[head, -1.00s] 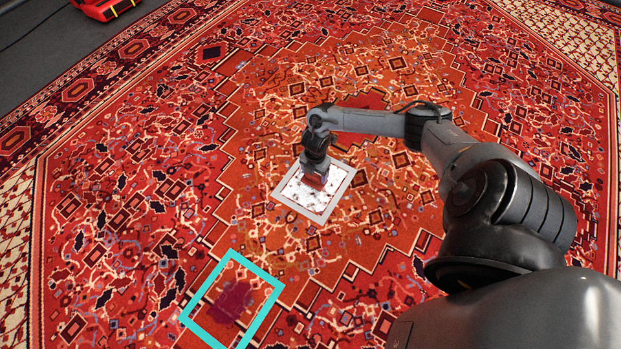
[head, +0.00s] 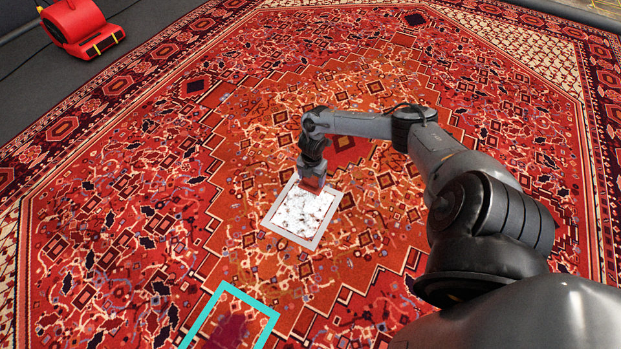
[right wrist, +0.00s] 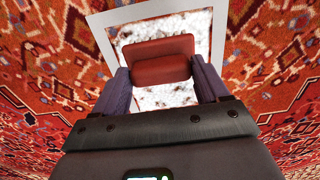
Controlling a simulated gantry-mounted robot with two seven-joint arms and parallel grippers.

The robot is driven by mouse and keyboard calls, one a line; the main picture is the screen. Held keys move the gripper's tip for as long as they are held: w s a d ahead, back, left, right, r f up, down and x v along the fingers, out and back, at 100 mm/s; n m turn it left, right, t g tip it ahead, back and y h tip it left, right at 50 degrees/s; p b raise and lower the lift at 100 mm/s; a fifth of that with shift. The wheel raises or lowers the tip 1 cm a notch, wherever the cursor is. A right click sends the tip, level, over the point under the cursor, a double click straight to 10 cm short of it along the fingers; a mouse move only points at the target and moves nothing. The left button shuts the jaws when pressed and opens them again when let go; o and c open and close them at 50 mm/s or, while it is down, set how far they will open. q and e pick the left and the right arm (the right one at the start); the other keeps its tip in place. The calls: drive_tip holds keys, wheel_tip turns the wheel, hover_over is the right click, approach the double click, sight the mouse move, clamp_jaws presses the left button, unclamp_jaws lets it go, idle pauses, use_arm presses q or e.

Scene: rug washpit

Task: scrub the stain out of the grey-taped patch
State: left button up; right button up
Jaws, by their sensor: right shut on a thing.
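The grey-taped patch (head: 295,239) lies on the rug in the middle of the head view. White foam with reddish specks covers most of the inside (head: 302,213); any stain under it is hidden. My right gripper (head: 312,182) is at the far edge of the patch. It is shut on a red-brown block-shaped scrubber (right wrist: 158,62), which shows between the two fingers in the right wrist view. The scrubber is over the foam; I cannot tell whether it presses on the rug. My left gripper is not in view.
A teal-taped square (head: 247,297) with a dark purple stain (head: 228,330) lies nearer, cut by the lower picture edge. A red machine (head: 82,27) stands on the dark floor at the far left. The patterned rug around the patch is clear.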

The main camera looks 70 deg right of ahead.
wheel_tip(320, 180, up, 2)
drive_tip(key=shift+r+p, duration=0.2)
drive_tip(key=shift+p, duration=0.65)
drive_tip(key=shift+r+p, duration=0.55)
drive_tip(key=shift+p, duration=0.05)
